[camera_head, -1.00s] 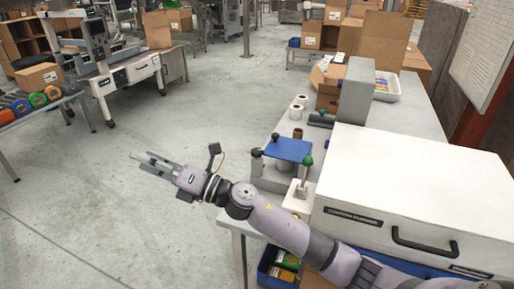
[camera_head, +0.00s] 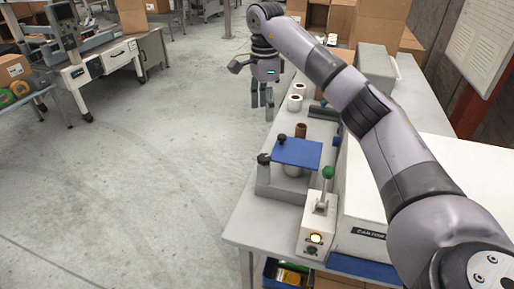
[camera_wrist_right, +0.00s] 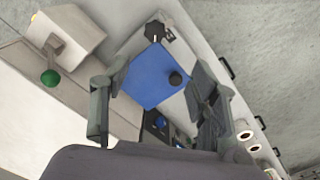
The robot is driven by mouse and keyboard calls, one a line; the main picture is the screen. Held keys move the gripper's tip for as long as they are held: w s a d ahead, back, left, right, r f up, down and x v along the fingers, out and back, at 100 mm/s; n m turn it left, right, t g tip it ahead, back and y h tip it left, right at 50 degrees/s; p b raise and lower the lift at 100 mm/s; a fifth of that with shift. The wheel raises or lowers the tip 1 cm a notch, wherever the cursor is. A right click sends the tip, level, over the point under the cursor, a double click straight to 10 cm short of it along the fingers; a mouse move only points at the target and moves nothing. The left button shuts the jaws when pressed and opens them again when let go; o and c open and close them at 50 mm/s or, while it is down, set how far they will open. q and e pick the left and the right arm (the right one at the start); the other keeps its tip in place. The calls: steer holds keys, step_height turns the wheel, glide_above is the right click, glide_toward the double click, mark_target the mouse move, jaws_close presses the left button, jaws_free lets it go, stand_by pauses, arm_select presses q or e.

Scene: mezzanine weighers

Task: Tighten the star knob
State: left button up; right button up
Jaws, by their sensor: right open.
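A black lobed knob (camera_head: 264,158), which looks like the star knob, stands at the left corner of a grey fixture (camera_head: 266,183) on the bench. It also shows in the right wrist view (camera_wrist_right: 154,31), beside a blue plate. A smaller round black knob (camera_head: 282,139) sits on the blue plate (camera_head: 298,153); it shows in the right wrist view too (camera_wrist_right: 175,79). My right gripper (camera_head: 262,110) is open and empty, fingers pointing down, above the bench's left edge and beyond the fixture, apart from both knobs. My left gripper is not in view.
A lever with a green ball (camera_head: 328,172) rises from a white box (camera_head: 316,236) beside the fixture. A large white case (camera_head: 362,205) fills the bench's right side.

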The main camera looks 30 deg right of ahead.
step_height(320, 180, down, 2)
steer(key=s, duration=0.2)
steer(key=p, duration=0.4)
glide_toward(264, 157)
step_height(264, 157, down, 5)
steer(key=shift+s+f, duration=0.15)
steer(key=shift+f, duration=0.05)
step_height(264, 157, down, 2)
steer(key=shift+f, duration=0.1)
steer(key=shift+f+p, duration=0.35)
steer(key=shift+f, duration=0.25)
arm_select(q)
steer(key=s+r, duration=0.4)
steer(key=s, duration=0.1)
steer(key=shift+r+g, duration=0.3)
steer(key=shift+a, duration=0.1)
arm_select(e)
steer(key=shift+c, duration=0.6)
